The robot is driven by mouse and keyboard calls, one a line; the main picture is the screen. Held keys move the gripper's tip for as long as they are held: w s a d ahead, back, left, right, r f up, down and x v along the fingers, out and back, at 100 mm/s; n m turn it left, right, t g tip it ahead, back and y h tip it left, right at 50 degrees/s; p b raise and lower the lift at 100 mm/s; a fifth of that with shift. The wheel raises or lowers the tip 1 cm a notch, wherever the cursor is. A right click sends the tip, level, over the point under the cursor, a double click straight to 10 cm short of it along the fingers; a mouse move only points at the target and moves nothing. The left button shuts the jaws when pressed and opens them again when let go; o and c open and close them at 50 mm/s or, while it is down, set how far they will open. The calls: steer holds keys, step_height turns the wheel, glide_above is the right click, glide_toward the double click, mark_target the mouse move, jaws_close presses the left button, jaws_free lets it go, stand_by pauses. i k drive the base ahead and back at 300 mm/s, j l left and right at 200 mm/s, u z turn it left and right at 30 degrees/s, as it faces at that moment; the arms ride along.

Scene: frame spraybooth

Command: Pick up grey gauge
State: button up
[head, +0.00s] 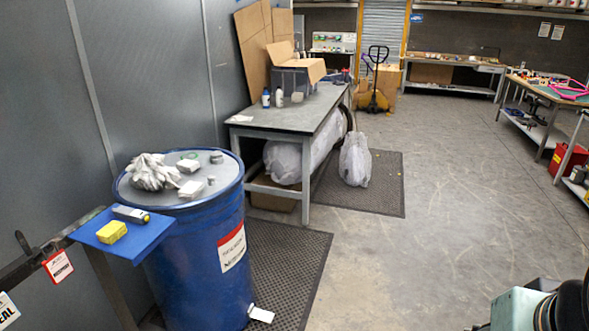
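A small grey gauge (131,214), darker toward one end, lies flat on a small blue shelf (142,246) at the lower left. A yellow block (112,232) lies on the same shelf, just in front of the gauge with a small gap. The gauge is uncovered. My gripper is not in view; only a part that seems to be my own body shows at the lower right corner, well away from the shelf.
A white bag (355,160) sits on a dark mat. The concrete floor (440,200) at centre right is clear.

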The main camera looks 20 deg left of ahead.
mark_target(131, 215)
steer(key=i+u, duration=0.2)
steer(key=i, duration=0.35)
steer(key=i+l+u, duration=0.15)
steer(key=i, duration=0.35)
steer(key=i+u, duration=0.2)
steer(key=u, duration=0.15)
steer(key=i+u, duration=0.2)
steer(key=u, duration=0.2)
steer(key=i+l+u, duration=0.15)
steer(key=u, duration=0.2)
steer(key=i+u, duration=0.1)
steer(key=u, duration=0.3)
steer(key=i+l+u, duration=0.1)
steer(key=u, duration=0.25)
steer(key=i+l+u, duration=0.1)
steer(key=u, duration=0.3)
